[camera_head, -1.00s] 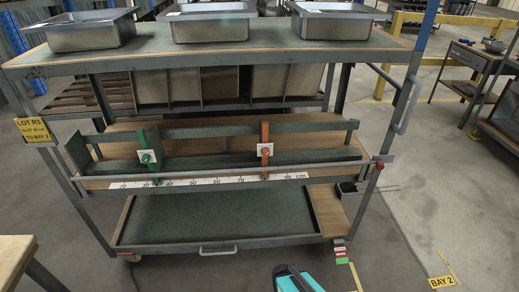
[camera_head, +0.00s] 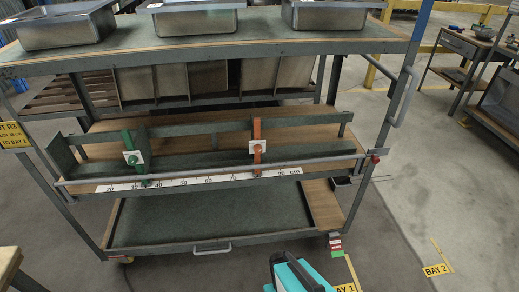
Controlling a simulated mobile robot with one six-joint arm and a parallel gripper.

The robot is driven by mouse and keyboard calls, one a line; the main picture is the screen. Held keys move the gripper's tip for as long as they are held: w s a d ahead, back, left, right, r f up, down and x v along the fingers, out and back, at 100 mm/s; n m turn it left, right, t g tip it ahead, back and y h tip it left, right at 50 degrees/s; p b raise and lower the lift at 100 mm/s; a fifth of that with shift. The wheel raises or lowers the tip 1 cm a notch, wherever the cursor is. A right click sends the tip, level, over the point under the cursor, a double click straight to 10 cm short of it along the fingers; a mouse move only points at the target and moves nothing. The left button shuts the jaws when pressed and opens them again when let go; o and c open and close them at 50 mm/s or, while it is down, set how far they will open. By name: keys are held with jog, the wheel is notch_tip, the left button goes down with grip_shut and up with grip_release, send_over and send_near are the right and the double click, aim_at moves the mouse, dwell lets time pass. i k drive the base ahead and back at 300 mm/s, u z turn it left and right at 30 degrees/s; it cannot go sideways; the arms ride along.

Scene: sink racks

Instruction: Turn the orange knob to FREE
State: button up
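The orange knob (camera_head: 258,149) sits on a white square plate on the orange upright slider (camera_head: 257,130), right of centre on the rack's middle level. The plate's lettering is too small to read. A green knob (camera_head: 132,159) on a similar white plate sits on a green slider (camera_head: 127,139) to the left. A white centimetre scale (camera_head: 200,180) runs below both sliders; the orange one stands between the 70 and 90 marks. My gripper is not in view.
Steel sinks (camera_head: 195,18) stand on the top shelf. A grey rail (camera_head: 210,173) runs across the front of the middle level. The lower tray (camera_head: 200,217) is empty. A teal case (camera_head: 297,275) stands on the floor in front. Floor is open at right by the BAY 2 sign (camera_head: 436,269).

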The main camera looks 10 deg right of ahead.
aim_at(257, 148)
jog(key=u, duration=0.45)
jog(key=k, duration=1.35)
jog(key=u, duration=0.8)
jog(key=i, duration=1)
jog(key=z, duration=0.1)
